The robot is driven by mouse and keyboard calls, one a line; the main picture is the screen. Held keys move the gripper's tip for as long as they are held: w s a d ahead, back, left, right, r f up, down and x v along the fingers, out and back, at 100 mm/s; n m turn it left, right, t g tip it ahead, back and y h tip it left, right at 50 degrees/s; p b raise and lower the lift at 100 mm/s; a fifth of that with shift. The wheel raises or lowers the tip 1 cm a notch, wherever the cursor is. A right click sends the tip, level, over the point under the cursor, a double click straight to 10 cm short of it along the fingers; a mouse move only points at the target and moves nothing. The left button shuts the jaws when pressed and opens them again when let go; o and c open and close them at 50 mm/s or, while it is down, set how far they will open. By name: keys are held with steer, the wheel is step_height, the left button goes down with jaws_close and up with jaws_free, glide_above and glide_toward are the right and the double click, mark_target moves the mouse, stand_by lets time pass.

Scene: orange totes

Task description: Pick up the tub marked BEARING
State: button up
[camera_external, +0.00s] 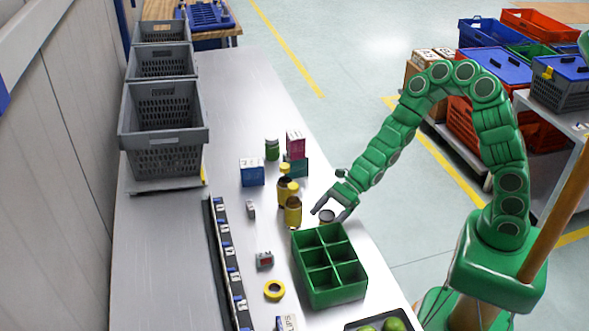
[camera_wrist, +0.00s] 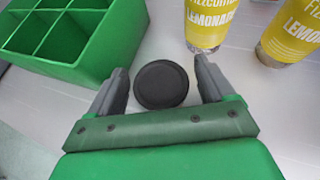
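A small tub with a round black lid (camera_wrist: 161,84) stands on the bench in the wrist view, between my two fingers. In the external view the small tub (camera_external: 326,216) shows just behind the green divided box, close under my gripper (camera_external: 331,209). In the wrist view my gripper (camera_wrist: 161,88) is open, with one finger on each side of the lid and a gap to it on both sides. The tub's label is hidden from the wrist view and too small to read in the external view.
The green compartment box (camera_external: 330,265) is close to the tub and also shows in the wrist view (camera_wrist: 72,42). Yellow lemonade bottles (camera_external: 293,211) stand nearby; one lemonade bottle (camera_wrist: 206,22) is close to my right finger. A yellow tape roll (camera_external: 274,290) lies farther forward.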

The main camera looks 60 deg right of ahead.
mark_target(327, 215)
steer(key=c, duration=1)
steer(key=shift+r, duration=0.1)
steer(key=shift+r, duration=4.9)
